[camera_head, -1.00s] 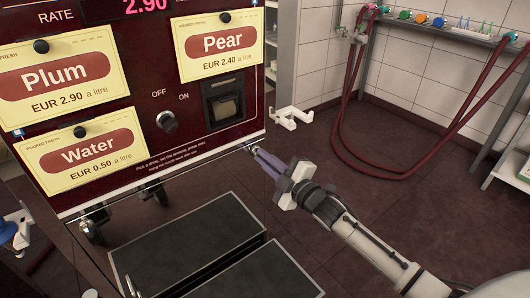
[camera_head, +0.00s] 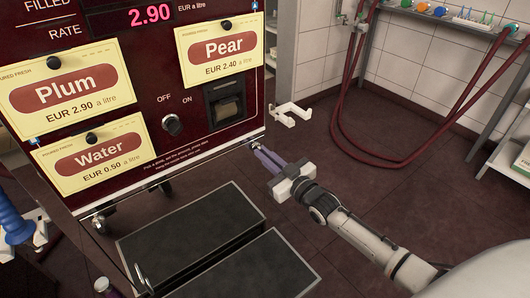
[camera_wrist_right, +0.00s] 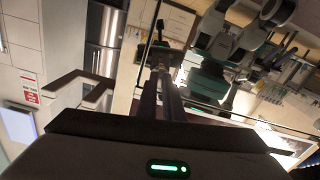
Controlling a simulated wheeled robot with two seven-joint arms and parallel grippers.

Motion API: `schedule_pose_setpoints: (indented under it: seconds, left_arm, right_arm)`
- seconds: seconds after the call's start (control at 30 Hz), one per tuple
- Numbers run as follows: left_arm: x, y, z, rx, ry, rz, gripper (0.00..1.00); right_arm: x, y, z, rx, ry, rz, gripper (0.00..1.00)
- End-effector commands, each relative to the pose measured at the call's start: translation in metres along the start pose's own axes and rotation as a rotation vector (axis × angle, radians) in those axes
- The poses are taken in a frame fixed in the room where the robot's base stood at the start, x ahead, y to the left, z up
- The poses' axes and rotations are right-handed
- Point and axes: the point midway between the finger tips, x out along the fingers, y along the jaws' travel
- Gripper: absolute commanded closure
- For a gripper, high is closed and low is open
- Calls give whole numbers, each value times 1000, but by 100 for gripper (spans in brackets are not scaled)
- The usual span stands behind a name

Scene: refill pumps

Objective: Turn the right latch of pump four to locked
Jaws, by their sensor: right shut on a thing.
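A dark red pump front (camera_head: 205,150) fills the left and middle of the head view; no pump number is readable. At its lower right corner is a small metal latch (camera_head: 255,143), mostly hidden by my right gripper's fingertips. My right gripper (camera_head: 259,150) reaches in from the right with its purple fingers shut on the latch at that corner. In the right wrist view, the fingers (camera_wrist_right: 168,88) run up to a small dark part at their tips. The latch's angle and any locked mark are too small to tell. My left gripper cannot be made out.
Two dark step-like platforms (camera_head: 180,219) stand below the pump front. A white bracket (camera_head: 290,113) sticks out just right of the panel. Dark red hoses (camera_head: 400,163) hang from a shelf at the back right. A blue ribbed object (camera_head: 12,222) is at the left edge.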

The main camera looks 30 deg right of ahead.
Motion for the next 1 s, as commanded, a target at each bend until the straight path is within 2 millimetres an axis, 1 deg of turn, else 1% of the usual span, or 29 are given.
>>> schedule_pose_setpoints:
  seconds: [0.1, 0.33, 0.9, 0.93, 1.0]
  left_arm:
    - [-2, 1, -3, 0, 2, 0, 69]
    - [-2, 1, -7, 0, 7, 0, 69]
    - [-3, 2, -7, -1, 7, 1, 69]
    - [-3, 2, -7, -1, 7, 1, 69]
    - [-3, 2, -7, -1, 6, 1, 69]
  right_arm:
    - [0, 0, 0, 67, -2, 0, 100]
    - [0, 0, 1, 149, -2, -1, 100]
    - [0, 0, 1, 180, -2, 0, 100]
    - [0, 0, 1, 180, -2, 0, 90]
    - [0, 0, 1, 180, -2, 0, 78]
